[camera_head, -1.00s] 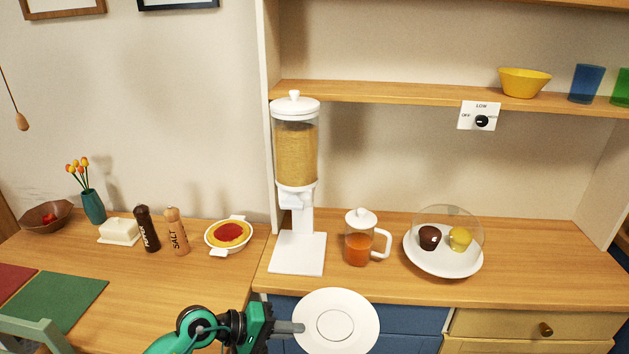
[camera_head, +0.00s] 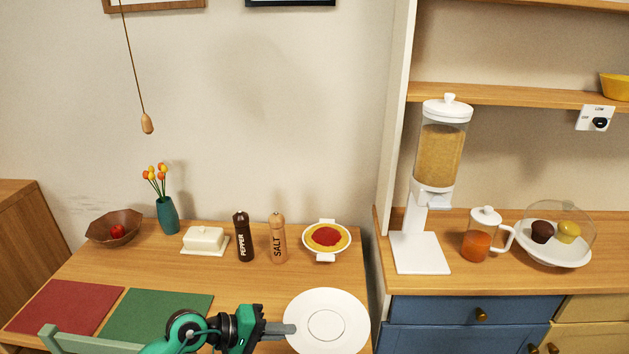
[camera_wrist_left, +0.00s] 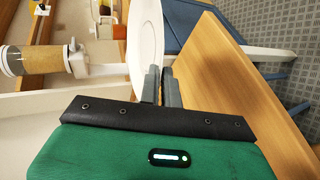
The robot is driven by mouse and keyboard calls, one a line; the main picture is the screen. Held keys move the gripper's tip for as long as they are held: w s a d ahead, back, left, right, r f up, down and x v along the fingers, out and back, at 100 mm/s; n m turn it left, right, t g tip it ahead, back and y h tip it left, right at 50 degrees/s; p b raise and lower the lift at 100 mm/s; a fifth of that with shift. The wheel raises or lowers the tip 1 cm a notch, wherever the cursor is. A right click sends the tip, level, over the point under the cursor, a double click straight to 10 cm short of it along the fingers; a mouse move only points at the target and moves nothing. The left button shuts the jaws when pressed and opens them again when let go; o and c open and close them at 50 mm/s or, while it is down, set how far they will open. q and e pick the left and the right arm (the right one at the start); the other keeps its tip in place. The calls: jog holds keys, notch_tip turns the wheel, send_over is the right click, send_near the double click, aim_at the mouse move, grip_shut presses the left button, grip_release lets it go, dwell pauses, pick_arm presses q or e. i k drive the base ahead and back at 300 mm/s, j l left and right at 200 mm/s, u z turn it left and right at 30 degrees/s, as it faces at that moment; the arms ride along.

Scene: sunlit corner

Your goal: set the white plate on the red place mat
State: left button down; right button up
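The white plate (camera_head: 327,322) is held by its left edge in my left gripper (camera_head: 290,330), in front of the table's right end in the head view. In the left wrist view the plate (camera_wrist_left: 146,40) stands edge-on between the two grey fingers (camera_wrist_left: 159,84), which are shut on its rim. The red place mat (camera_head: 68,307) lies flat and bare at the table's front left, well to the left of the plate. My right gripper is in neither view.
A green mat (camera_head: 157,316) lies beside the red one, with a green chair (camera_head: 62,342) in front. A bowl (camera_head: 115,228), vase (camera_head: 168,214), butter dish (camera_head: 205,240), pepper mill (camera_head: 244,237), salt mill (camera_head: 278,238) and pie dish (camera_head: 327,240) line the table's back.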

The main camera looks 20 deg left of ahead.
aim_at(67, 308)
jog(key=k+j, duration=0.1)
jog(key=j, duration=0.4)
jog(key=k+j, duration=0.1)
jog(key=j, duration=0.4)
jog(key=k+j, duration=0.1)
jog(key=j, duration=0.4)
jog(key=k+j, duration=0.1)
jog(key=j, duration=0.4)
jog(key=k+j, duration=0.1)
jog(key=j, duration=1.4)
jog(key=k+j, duration=0.15)
jog(key=j, duration=0.55)
